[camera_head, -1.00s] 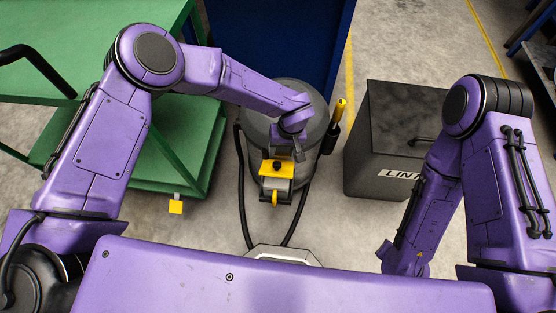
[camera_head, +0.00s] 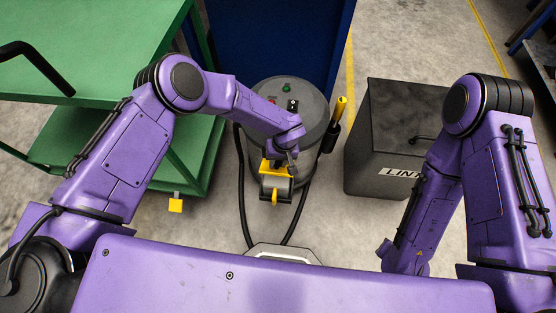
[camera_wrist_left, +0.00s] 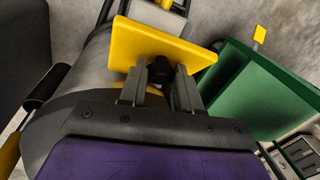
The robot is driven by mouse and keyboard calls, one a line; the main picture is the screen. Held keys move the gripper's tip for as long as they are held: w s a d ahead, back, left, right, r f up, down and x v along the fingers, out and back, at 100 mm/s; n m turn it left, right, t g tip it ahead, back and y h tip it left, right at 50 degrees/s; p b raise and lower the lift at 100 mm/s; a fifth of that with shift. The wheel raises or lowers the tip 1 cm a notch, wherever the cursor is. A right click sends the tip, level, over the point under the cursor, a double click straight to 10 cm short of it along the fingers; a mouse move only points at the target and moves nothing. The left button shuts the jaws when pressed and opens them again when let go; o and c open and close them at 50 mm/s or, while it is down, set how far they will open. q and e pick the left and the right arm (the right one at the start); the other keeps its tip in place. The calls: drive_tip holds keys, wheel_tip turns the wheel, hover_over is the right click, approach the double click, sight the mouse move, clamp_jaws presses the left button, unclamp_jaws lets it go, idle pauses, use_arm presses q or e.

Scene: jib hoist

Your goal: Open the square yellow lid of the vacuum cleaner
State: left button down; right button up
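The vacuum cleaner (camera_head: 318,108) is a grey drum standing on the floor in the middle of the head view. On its near side sits a small grey box (camera_head: 275,182) with the square yellow lid (camera_head: 267,168). In the left wrist view the yellow lid (camera_wrist_left: 195,52) fills the upper middle, with a black knob (camera_wrist_left: 160,70) on its face. My left gripper (camera_wrist_left: 160,84) has one finger on each side of the knob, close against it, and looks shut on it. The lid's tilt is hard to judge.
A green cart (camera_head: 190,150) stands to the left, with a yellow tag (camera_head: 175,205) at its corner. A dark bin (camera_head: 385,135) stands to the right. A blue panel (camera_head: 280,40) is behind the vacuum. A black hose (camera_head: 243,190) loops toward my base.

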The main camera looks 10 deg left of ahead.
use_arm(q)
drive_tip(key=shift+w+r+g+b, duration=0.15)
drive_tip(key=shift+w+g+b, duration=0.75)
drive_tip(key=shift+b, duration=1.55)
drive_tip(key=shift+w+r+g+b, duration=0.1)
drive_tip(key=shift+w+g+b, duration=0.75)
drive_tip(key=shift+b, duration=1.6)
drive_tip(key=shift+r+g, duration=0.2)
drive_tip(key=shift+g, duration=0.05)
drive_tip(key=shift+r, duration=0.25)
drive_tip(key=c, duration=0.8)
unclamp_jaws()
drive_tip(key=v, duration=1)
drive_tip(key=shift+w+r, duration=0.2)
drive_tip(key=shift+c, duration=0.2)
